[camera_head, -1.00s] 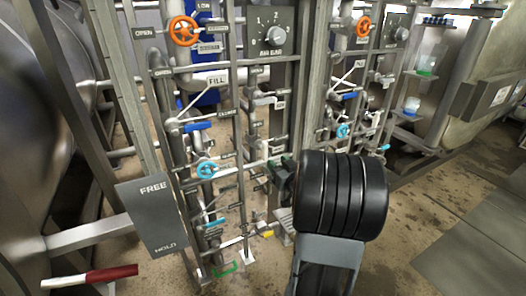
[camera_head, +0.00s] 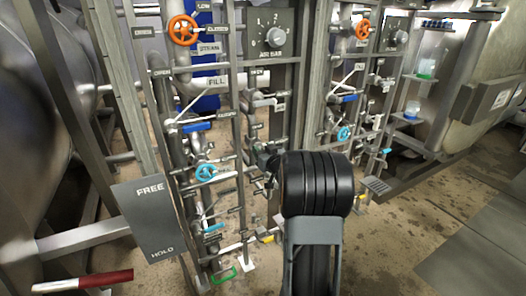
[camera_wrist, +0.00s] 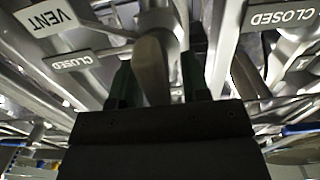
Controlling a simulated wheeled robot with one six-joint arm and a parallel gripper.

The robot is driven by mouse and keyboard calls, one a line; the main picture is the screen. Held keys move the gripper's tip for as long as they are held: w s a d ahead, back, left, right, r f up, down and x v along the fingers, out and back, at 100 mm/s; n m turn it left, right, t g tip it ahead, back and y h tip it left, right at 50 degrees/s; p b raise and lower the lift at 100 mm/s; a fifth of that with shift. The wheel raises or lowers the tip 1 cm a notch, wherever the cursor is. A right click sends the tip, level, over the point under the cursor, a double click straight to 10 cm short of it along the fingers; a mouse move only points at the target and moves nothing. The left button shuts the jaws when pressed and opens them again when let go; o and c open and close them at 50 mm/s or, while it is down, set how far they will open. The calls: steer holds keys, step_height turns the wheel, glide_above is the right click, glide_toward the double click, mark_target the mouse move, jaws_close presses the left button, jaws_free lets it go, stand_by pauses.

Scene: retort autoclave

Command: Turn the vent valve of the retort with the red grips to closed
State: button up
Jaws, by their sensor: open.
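In the wrist view, a grey-beige lever handle (camera_wrist: 152,68) stands between the two dark green fingers of my gripper (camera_wrist: 158,82). The fingers are apart, one on each side of it; I cannot tell whether they touch it. A VENT label (camera_wrist: 48,20) and a CLOSED label (camera_wrist: 76,62) are to its left. In the head view my gripper (camera_head: 268,163) is at the pipe rack in the middle, mostly hidden by my black wrist. The vent lever is hidden there. A lever with a red and white grip (camera_head: 85,282) shows at the lower left.
A FREE/HOLD plate (camera_head: 155,218) stands left of my arm. Pipes crowd around my gripper. Floor (camera_head: 400,235) at the right is clear.

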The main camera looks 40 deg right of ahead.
steer(key=shift+c, duration=0.3)
jaws_close()
steer(key=shift+s+d+f+m+p, duration=0.1)
steer(key=shift+d+f+m+p, duration=0.05)
steer(key=shift+m+p, duration=2.45)
steer(key=shift+w+d+f+m+p, duration=0.1)
steer(key=shift+m+p, duration=1.6)
steer(key=shift+m, duration=1.7)
steer(key=shift+s+d+f+m+p, duration=0.1)
steer(key=shift+d+f+m+p, duration=0.05)
steer(key=shift+m+p, duration=2.45)
steer(key=shift+m+b, duration=0.4)
steer(key=shift+m, duration=0.1)
steer(key=shift+o, duration=0.3)
jaws_free()
